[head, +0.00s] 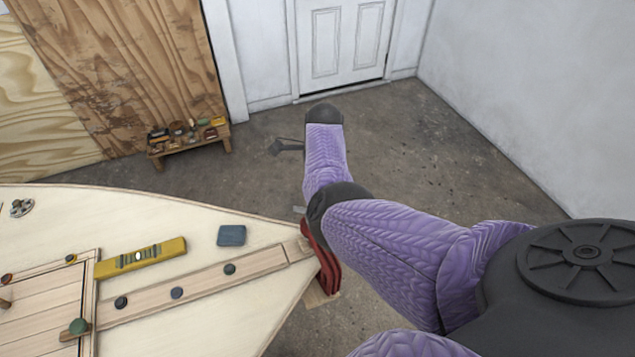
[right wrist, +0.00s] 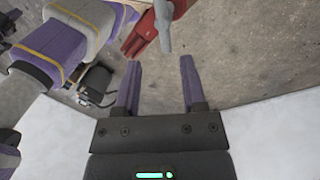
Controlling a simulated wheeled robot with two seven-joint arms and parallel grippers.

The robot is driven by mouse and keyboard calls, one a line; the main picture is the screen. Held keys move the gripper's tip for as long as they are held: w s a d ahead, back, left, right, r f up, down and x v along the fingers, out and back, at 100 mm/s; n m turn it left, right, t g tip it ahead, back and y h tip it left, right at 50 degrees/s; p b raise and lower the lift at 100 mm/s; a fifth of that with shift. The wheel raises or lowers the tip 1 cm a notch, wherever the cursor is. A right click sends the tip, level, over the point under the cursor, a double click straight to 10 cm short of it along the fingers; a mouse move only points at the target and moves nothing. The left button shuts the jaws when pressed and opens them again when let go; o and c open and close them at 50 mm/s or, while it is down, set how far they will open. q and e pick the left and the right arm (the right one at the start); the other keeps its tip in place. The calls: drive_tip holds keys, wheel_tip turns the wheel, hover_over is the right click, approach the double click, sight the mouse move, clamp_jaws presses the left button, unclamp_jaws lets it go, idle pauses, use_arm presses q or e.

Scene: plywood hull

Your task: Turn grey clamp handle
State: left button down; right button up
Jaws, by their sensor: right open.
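The red clamp (head: 327,262) sits at the pointed tip of the pale plywood hull (head: 205,213) in the head view, partly hidden behind my right arm. In the right wrist view the red clamp (right wrist: 152,27) is at the top, with its grey handle (right wrist: 163,22) hanging down in front of it. My right gripper (right wrist: 158,85) is open and empty, its two fingers apart and pointing up towards the clamp. The handle lies beyond the fingertips, not between them. My left gripper is in neither view.
A yellow level (head: 140,257), a blue-grey block (head: 231,235) and several round knobs rest on the hull. A low wooden bench (head: 189,145) with small items stands by the plywood wall. The concrete floor before the white door (head: 342,42) is clear.

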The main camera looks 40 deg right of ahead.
drive_tip(key=r, duration=0.5)
drive_tip(key=shift+w+d+p, duration=0.3)
drive_tip(key=shift+d, duration=0.1)
